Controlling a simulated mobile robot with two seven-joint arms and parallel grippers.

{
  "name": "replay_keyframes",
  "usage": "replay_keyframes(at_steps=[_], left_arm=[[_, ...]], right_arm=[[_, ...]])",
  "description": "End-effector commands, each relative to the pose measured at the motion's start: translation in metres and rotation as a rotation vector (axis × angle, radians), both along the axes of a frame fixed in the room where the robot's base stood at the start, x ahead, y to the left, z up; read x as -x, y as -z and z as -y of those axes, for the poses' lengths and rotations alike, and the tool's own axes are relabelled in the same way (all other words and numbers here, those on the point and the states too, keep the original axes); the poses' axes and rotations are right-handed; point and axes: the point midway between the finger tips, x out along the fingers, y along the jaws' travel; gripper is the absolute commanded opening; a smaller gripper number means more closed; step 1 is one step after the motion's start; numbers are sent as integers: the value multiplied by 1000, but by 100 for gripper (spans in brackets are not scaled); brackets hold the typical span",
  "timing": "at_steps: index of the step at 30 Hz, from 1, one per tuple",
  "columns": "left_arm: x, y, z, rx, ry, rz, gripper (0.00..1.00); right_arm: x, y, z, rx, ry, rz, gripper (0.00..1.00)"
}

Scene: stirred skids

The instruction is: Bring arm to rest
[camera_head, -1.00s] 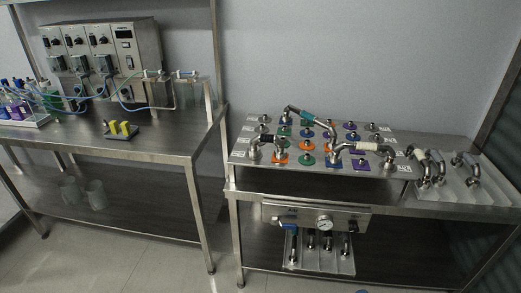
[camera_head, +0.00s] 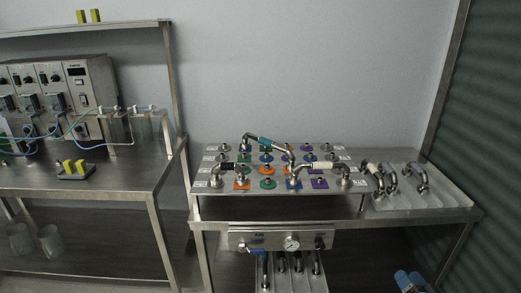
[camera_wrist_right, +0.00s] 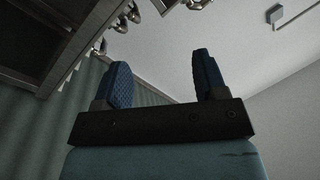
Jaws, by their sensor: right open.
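My right gripper (camera_head: 409,281) shows at the bottom right of the head view, low and in front of the right bench, clear of everything on it. In the right wrist view my right gripper (camera_wrist_right: 165,85) has its two blue fingers wide apart with nothing between them. My left gripper is in neither view. The steel bench (camera_head: 455,213) carries a panel (camera_head: 199,185) of coloured ports. Bent metal pipes with a teal band (camera_head: 265,141), a black band (camera_head: 228,167) and a white band (camera_head: 322,166) stand on the panel.
A tray (camera_head: 436,200) with several bent pipes sits at the right end of the bench. A gauge box (camera_head: 262,239) hangs under its front, above a lower rack of pipes (camera_head: 281,262). A second bench (camera_head: 120,175) with pumps stands at the left. A ribbed shutter (camera_head: 490,130) borders the right.

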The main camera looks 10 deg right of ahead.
Motion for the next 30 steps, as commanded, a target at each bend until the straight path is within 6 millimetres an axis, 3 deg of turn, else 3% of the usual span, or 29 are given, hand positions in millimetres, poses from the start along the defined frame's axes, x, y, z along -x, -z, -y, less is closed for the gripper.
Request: replay_keyframes(at_steps=[1, 3, 11, 18, 24, 30], left_arm=[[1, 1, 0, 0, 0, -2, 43], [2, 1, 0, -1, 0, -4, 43], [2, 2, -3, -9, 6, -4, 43], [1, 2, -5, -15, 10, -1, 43], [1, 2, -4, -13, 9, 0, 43], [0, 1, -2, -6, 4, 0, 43]], right_arm=[[-2, -8, 8, 36, -15, -7, 66], [8, 8, -29, 97, -68, -91, 66], [51, 36, -124, 393, -258, -341, 66], [114, 46, -203, 709, -446, -529, 66], [168, 39, -252, 945, -576, -640, 66], [164, 41, -288, 793, -525, -632, 66]])
